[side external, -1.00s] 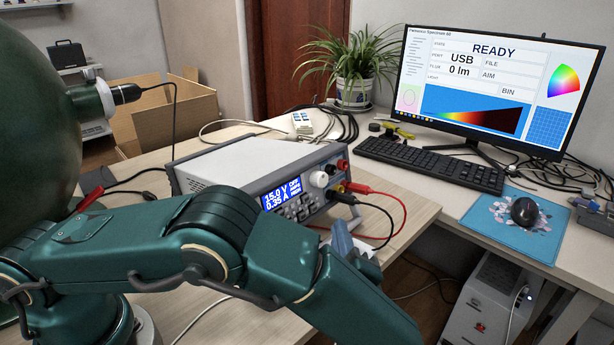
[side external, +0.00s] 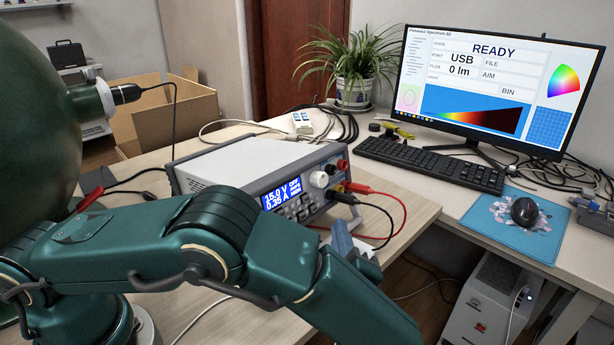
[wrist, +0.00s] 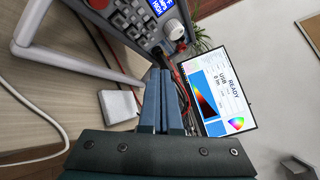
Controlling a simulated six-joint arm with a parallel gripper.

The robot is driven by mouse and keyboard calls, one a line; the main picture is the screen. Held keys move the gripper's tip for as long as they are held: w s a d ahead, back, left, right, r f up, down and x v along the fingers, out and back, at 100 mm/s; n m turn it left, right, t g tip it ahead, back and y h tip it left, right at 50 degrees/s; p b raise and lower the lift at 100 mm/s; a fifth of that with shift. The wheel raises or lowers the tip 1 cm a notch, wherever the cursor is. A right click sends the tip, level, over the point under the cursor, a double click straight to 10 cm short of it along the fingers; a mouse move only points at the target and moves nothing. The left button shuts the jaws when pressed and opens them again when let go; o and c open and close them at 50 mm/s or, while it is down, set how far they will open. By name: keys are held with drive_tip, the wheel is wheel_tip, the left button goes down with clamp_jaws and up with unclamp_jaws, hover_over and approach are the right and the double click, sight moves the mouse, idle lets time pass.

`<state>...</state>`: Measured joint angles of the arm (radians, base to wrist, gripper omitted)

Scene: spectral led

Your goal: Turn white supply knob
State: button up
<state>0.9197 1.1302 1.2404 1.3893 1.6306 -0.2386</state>
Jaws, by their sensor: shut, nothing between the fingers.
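The power supply (side external: 245,165) is a grey-white box on the wooden table, its lit blue display (side external: 282,195) reading 15.0 V and 0.95 A. Its round white knob (side external: 319,179) is on the front panel, right of the display. The knob also shows near the top of the wrist view (wrist: 173,29). My gripper (side external: 341,235) is in front of the supply, lower than the knob and apart from it. In the wrist view its blue fingers (wrist: 160,75) are together with nothing between them. My arm hides part of the supply's lower front.
Red and black leads (side external: 385,195) loop from the supply's right side, close to my gripper. A small white block (wrist: 119,106) lies beside the fingers in the wrist view. A monitor (side external: 490,90) reading READY and 0 lm and a keyboard (side external: 430,163) stand on the right desk.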

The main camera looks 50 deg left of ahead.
drive_tip(key=o, duration=1)
drive_tip(key=shift+m, duration=0.3)
drive_tip(key=m, duration=0.4)
drive_tip(key=shift+w+d+f+m+t+h, duration=0.1)
drive_tip(key=shift+w+f+m+t+h, duration=0.2)
drive_tip(key=shift+f+m+t+h, duration=0.1)
drive_tip(key=m+t+h, duration=0.2)
drive_tip(key=m+h, duration=0.4)
drive_tip(key=m, duration=2.2)
approach(321, 181)
drive_tip(key=w, duration=0.1)
drive_tip(key=w+f, duration=0.1)
drive_tip(key=shift+w+a+f, duration=0.2)
drive_tip(key=shift+w+a, duration=0.15)
drive_tip(key=shift+a, duration=0.05)
drive_tip(key=shift+a+r+x, duration=0.1)
drive_tip(key=shift+r+x, duration=0.1)
drive_tip(key=shift+x, duration=1.1)
drive_tip(key=shift+a+r+x, duration=0.1)
drive_tip(key=shift+r+x, duration=0.05)
drive_tip(key=shift+x, duration=1.1)
